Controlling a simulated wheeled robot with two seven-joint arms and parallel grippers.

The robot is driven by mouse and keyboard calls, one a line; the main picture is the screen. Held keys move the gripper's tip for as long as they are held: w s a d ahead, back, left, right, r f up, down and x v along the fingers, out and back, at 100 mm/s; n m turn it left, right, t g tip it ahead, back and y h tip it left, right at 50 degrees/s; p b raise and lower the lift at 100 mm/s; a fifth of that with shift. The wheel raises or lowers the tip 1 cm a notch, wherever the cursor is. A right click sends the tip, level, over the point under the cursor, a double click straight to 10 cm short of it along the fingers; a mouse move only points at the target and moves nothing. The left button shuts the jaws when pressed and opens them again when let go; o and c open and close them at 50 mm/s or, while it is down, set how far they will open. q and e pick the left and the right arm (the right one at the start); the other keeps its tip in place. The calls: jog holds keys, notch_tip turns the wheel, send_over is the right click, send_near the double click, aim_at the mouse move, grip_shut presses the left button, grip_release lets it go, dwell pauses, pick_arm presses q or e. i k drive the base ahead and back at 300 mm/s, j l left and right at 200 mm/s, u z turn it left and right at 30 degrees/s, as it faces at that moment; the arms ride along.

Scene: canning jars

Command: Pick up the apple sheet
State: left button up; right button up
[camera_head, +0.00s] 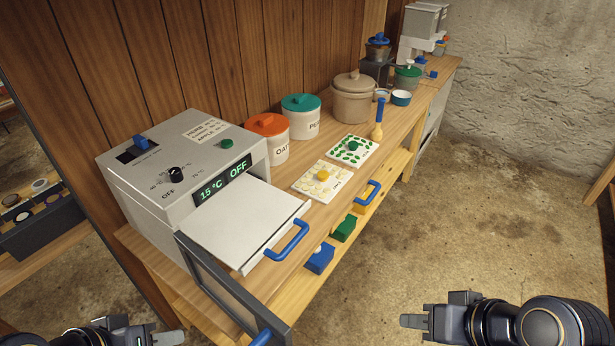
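The sheet with pale yellowish slices, which looks like the apple sheet (337,187), lies flat on the wooden bench. It has a yellow knob (323,175) in its middle; its lettering is too small to read surely. A similar sheet with green pieces (366,158) and a green knob lies just beyond it. My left gripper (165,337) is at the bottom left edge, in front of the bench and far from the sheets. My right gripper (404,321) is at the bottom right, over the floor. Neither touches anything; their finger openings are not clear.
A grey dryer box (160,190) reading 15 °C and OFF stands left, its door (222,290) open and white tray (225,225) pulled out. Lidded crocks (267,138) stand behind the sheets; a blue-handled brush (379,115) stands beside the green one. The right-hand floor is clear.

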aim_at(322, 183)
jog(key=i+l+u, duration=0.2)
jog(key=l+u, duration=0.15)
jog(key=l, duration=0.2)
jog(key=i+l+u, duration=0.1)
jog(key=l+u, duration=0.3)
jog(key=l, duration=0.2)
jog(key=l+u, duration=0.35)
jog(key=l, duration=0.25)
jog(key=i+l+u, duration=0.25)
jog(key=l+u, duration=0.3)
jog(key=l, duration=0.2)
jog(key=i+l+u, duration=0.1)
jog(key=l+u, duration=0.15)
jog(key=l, duration=0.2)
jog(key=l+u, duration=0.25)
jog(key=l, duration=0.15)
